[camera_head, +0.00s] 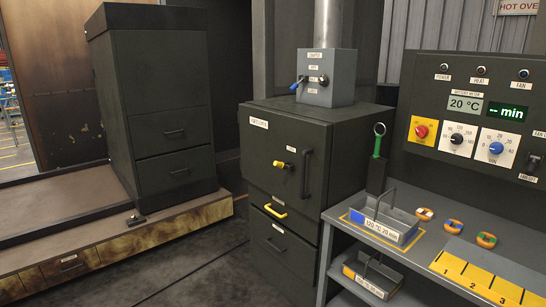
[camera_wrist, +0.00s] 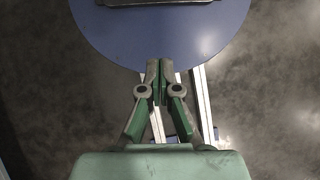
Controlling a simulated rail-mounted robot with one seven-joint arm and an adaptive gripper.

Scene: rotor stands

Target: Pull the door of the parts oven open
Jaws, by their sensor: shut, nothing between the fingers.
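The parts oven (camera_head: 345,135) is a dark cabinet in the middle of the head view. Its front door (camera_head: 268,145) looks shut. A dark upright bar handle (camera_head: 306,174) is on the door's right side, with a small yellow latch (camera_head: 281,165) left of it. My gripper (camera_wrist: 160,66) shows only in the wrist view. Its green and grey fingers are together and hold nothing. The oven is not recognisable in the wrist view, and the gripper is apart from the door handle.
A round blue surface (camera_wrist: 160,35) lies beyond my fingertips, over a grey floor. Right of the oven stands a bench (camera_head: 440,225) with a blue-labelled tray (camera_head: 400,236), several coloured rings and a control panel (camera_head: 475,110). Floor before the oven is clear.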

